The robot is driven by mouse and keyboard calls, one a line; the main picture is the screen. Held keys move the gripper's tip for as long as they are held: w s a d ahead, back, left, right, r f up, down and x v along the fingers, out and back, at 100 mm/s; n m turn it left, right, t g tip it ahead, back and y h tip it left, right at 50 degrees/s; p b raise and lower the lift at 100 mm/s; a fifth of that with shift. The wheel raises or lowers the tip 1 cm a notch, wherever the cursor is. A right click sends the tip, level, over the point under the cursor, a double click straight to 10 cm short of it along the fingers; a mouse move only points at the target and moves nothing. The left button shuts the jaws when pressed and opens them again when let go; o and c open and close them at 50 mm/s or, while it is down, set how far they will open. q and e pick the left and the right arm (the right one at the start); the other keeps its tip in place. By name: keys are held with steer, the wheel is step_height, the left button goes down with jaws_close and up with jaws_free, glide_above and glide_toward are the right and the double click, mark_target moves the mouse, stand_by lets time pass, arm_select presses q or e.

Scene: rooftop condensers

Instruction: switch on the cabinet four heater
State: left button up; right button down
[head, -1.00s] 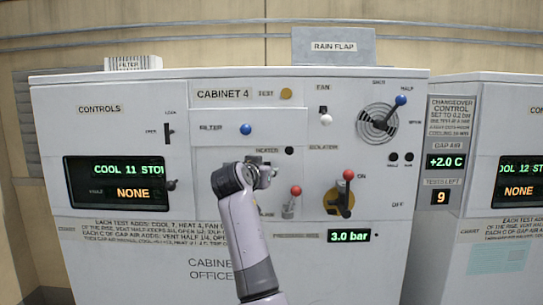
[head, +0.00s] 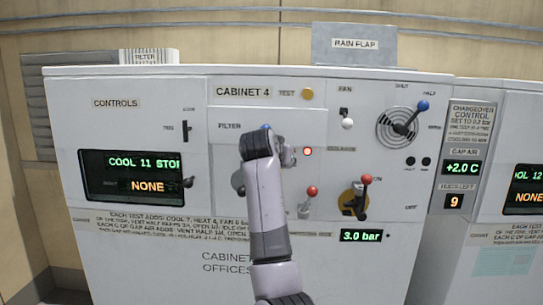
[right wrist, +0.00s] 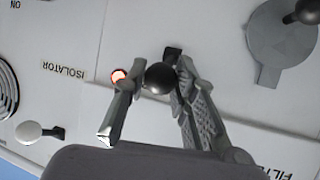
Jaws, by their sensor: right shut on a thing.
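Cabinet 4 (head: 240,270) fills the middle of the head view. My right gripper (head: 288,156) is in front of its upper middle panel, covering the heater switch and its label there. In the right wrist view, my right gripper (right wrist: 155,78) is shut around the black ball knob (right wrist: 159,79) of the heater switch, one finger on each side. The small round lamp (head: 308,151) beside the switch glows orange-red. It also shows lit in the right wrist view (right wrist: 119,76), just beside a finger. My left gripper is not in view.
Close by are the blue filter knob (head: 266,127), a red-knobbed lever (head: 310,194), the red isolator handle (head: 364,186), the white fan knob (head: 347,123) and the blue vent lever (head: 420,107). The pressure display (head: 361,235) reads 3.0 bar. The controls screen (head: 132,174) reads NONE.

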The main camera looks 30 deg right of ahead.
steer(key=shift+d+r, duration=0.1)
steer(key=shift+r, duration=0.35)
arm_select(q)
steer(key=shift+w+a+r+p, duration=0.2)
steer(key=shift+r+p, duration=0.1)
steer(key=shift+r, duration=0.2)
arm_select(e)
steer(key=c, duration=1.8)
jaws_free()
steer(key=o, duration=0.5)
steer(key=shift+w+d+f, duration=0.2)
steer(key=shift+w+f, duration=0.05)
steer(key=shift+f, duration=0.05)
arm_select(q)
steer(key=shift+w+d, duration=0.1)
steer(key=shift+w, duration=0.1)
arm_select(e)
steer(key=shift+a, duration=0.1)
